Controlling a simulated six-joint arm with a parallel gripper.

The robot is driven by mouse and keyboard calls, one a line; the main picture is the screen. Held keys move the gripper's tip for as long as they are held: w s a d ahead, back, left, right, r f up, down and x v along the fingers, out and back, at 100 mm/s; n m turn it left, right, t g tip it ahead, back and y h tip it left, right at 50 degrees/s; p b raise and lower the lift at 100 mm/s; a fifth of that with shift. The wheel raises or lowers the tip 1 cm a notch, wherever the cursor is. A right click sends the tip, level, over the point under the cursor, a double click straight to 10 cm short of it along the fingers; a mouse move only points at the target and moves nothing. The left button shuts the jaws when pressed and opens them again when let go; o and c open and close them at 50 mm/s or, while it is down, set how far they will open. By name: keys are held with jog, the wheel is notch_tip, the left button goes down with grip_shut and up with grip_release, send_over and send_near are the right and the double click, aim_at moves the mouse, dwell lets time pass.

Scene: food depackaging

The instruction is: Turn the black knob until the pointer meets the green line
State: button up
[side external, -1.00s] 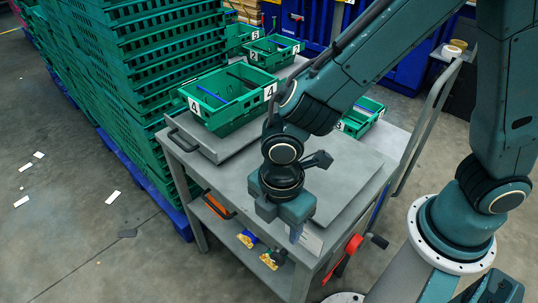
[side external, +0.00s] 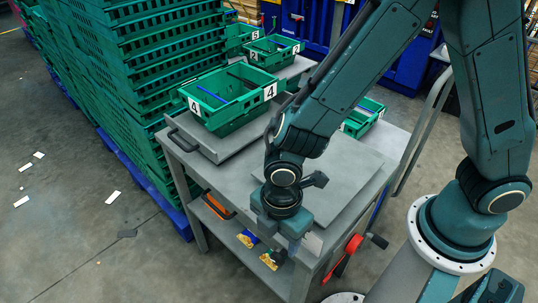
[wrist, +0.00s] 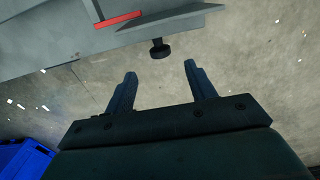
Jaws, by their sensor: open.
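The black knob (wrist: 160,48) shows in the wrist view, sticking out from the edge of a grey panel (wrist: 150,20). My gripper (wrist: 160,69) is open and empty, with its two fingers pointing toward the knob, one to each side in the picture. The knob looks a little beyond the fingertips, not touched. In the side external view my gripper (side external: 291,246) hangs at the front edge of the grey cart (side external: 345,185), and I cannot make the knob out clearly there. The pointer and the green line do not show in either view.
A red bar (wrist: 118,21) lies along the panel in the wrist view. A red-and-black handle (side external: 350,250) sits on the cart's right side. A green crate (side external: 226,100) marked 4 stands on the cart. Tall stacks of green crates (side external: 140,70) stand left. Grey floor lies in front.

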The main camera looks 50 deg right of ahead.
aim_at(281, 257)
jog(key=shift+f, duration=4.15)
jog(key=shift+c, duration=0.4)
jog(key=c, duration=0.9)
jog(key=shift+s+t, duration=0.15)
jog(key=shift+t, duration=0.25)
jog(key=shift+s+f+t, duration=0.15)
jog(key=shift+s+t, duration=0.1)
jog(key=shift+t, duration=1.55)
